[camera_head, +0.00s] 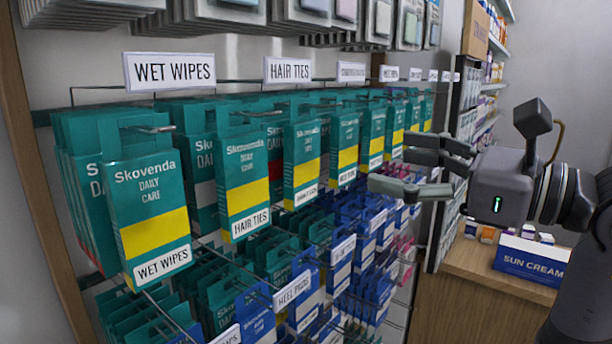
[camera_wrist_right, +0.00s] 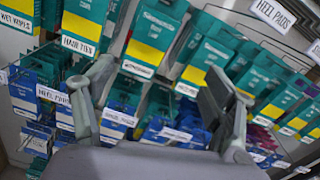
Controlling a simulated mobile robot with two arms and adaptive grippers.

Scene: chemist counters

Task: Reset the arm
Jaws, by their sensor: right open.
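My right gripper (camera_head: 405,170) reaches in from the right in the head view, with its fingers apart and pointing left toward the hanging packs. In the right wrist view its two fingers (camera_wrist_right: 160,110) stand apart with nothing between them, and the rack of packs shows beyond. I cannot tell from the pictures whether the fingertips touch any pack. My left gripper is not in view.
Green Skovenda packs fill the upper hooks, among them wet wipes (camera_head: 150,200) and hair ties (camera_head: 242,175). Blue heel pads packs (camera_head: 255,312) hang below. At right, a wooden counter (camera_head: 470,308) bears a blue sun cream box (camera_head: 530,262). Metal hooks stick out from the rack.

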